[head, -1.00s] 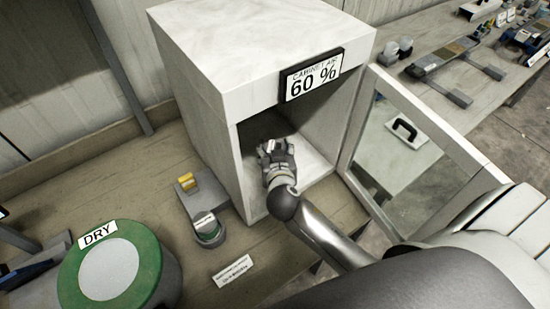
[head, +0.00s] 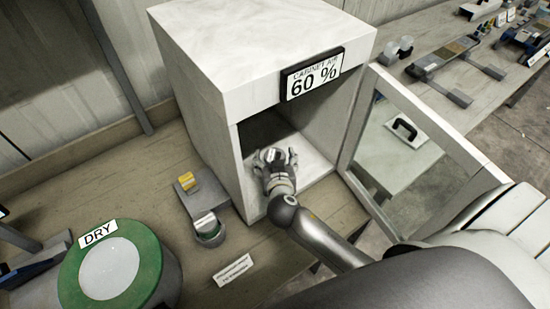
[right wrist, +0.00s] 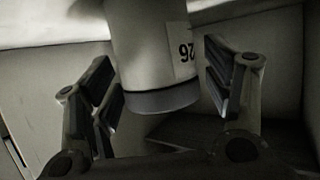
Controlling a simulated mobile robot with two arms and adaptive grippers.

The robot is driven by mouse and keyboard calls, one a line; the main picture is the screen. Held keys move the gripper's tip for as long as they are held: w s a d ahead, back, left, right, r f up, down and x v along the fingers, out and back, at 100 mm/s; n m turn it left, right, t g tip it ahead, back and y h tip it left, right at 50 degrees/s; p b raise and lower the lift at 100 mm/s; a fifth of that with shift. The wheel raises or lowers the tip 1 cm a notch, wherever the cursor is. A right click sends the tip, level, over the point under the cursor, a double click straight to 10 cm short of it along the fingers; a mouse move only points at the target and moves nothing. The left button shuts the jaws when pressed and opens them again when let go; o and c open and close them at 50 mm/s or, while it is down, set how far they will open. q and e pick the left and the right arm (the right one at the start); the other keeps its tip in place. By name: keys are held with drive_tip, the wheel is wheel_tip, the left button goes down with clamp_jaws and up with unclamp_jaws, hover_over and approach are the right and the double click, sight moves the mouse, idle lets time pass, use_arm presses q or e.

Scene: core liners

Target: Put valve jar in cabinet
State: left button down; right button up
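The jar (right wrist: 150,50) is a pale cylinder with a dark band at one end and a white label reading 26 upside down in the right wrist view. In the right wrist view the fingers (right wrist: 160,58) stand apart, with gaps beside the jar. The cabinet door (head: 430,140) is open to the right. My left gripper is out of view.
On the bench left of the cabinet are a small grey device with a yellow block (head: 188,181), a white label card (head: 233,269) and a green-rimmed drum (head: 72,275) marked DRY. Another table with tools stands at the back right.

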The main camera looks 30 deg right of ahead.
drive_tip(key=shift+r, duration=0.1)
drive_tip(key=shift+r, duration=0.2)
drive_tip(key=shift+s+a+f, duration=0.1)
drive_tip(key=shift+s+a, duration=0.05)
drive_tip(key=shift+s, duration=0.15)
drive_tip(key=b+v, duration=0.2)
drive_tip(key=v, duration=0.9)
drive_tip(key=shift+s, duration=0.15)
